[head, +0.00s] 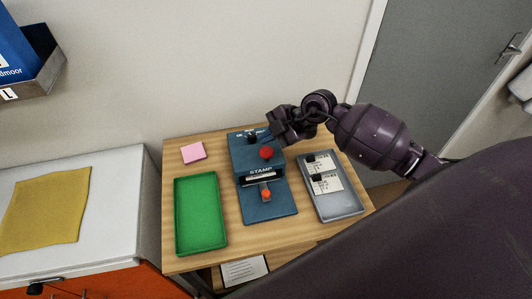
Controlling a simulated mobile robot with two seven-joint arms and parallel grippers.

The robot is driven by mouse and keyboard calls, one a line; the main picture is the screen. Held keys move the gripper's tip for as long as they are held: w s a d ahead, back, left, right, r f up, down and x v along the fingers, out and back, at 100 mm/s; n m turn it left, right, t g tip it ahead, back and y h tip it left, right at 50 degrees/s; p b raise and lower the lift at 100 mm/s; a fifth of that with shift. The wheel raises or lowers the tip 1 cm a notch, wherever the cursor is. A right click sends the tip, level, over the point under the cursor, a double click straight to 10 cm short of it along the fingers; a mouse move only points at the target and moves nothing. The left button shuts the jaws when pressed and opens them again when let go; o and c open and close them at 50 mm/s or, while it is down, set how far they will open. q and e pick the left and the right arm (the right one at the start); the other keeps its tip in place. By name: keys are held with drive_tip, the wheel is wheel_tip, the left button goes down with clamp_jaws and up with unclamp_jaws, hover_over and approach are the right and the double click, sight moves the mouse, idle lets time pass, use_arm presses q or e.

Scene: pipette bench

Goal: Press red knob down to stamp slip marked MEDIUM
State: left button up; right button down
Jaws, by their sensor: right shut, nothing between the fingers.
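The blue stamp device (270,212) stands in the middle of the wooden table, with the word STAMP on its front. Its red knob (267,153) sits on the upper part, and a second, orange-red piece (266,194) shows lower down. A pale slip (260,176) appears to lie in the slot under the word STAMP; I cannot read its marking. My right gripper (274,138) is shut and empty, close above and behind the red knob; I cannot tell whether it touches the device. My left gripper is out of view.
A grey tray (341,211) at the right holds white slips (327,182) with black clips; their print is too small to read. A green tray (200,215) lies at the left, with a pink note pad (193,152) behind it. A white cabinet with a yellow cloth (45,207) stands further left.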

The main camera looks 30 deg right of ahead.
sight(268, 152)
drive_tip(key=shift+r+p, duration=1.4)
drive_tip(key=shift+p, duration=0.1)
drive_tip(key=shift+r+b, duration=0.3)
drive_tip(key=shift+r, duration=0.55)
